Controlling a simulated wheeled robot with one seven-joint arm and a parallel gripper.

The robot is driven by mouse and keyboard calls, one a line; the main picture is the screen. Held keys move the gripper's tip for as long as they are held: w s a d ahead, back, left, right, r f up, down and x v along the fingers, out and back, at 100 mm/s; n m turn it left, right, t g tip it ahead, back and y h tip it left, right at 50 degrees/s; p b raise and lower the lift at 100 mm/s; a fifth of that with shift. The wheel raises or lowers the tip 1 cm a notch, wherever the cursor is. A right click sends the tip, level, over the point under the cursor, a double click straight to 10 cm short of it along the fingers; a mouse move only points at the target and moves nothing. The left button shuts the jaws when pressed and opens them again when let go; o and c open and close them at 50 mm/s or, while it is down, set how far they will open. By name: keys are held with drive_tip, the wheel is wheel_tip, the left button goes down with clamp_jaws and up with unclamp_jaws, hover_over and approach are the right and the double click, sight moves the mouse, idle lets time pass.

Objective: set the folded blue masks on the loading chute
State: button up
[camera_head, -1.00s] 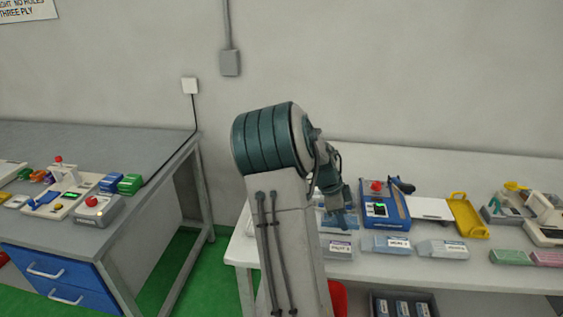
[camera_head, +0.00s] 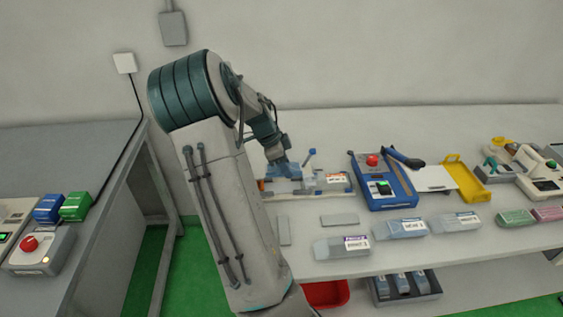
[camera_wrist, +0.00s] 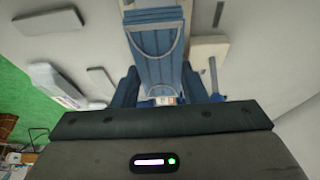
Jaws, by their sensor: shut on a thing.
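A folded blue mask (camera_wrist: 152,45) with pale ear loops is in my gripper in the wrist view. The blue fingers (camera_wrist: 160,90) are shut on it, one on each side. In the head view my gripper (camera_head: 285,172) is low over a pale fixture (camera_head: 333,183) with a blue lever (camera_head: 310,158), on the white bench. This fixture may be the loading chute, but I cannot tell for sure. Pale plates of it (camera_wrist: 208,46) show beside and behind the mask in the wrist view. Whether the mask touches it is unclear.
Right of the fixture stands a blue machine (camera_head: 382,185) with a red button, then a yellow tray (camera_head: 465,178). Several labelled boxes (camera_head: 342,247) line the bench front. Grey plates (camera_head: 340,220) lie between. A red bin (camera_head: 325,293) is below.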

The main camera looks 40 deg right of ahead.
sight(289, 187)
drive_tip(key=shift+f+b, duration=2)
drive_tip(key=shift+f, duration=1.15)
drive_tip(key=shift+a+f, duration=0.1)
drive_tip(key=shift+f, duration=0.05)
drive_tip(key=o, duration=1)
drive_tip(key=shift+w, duration=0.1)
drive_tip(key=shift+r+p, duration=0.5)
drive_tip(key=shift+r, duration=0.55)
drive_tip(key=shift+r+p, duration=2)
drive_tip(key=shift+r, duration=1)
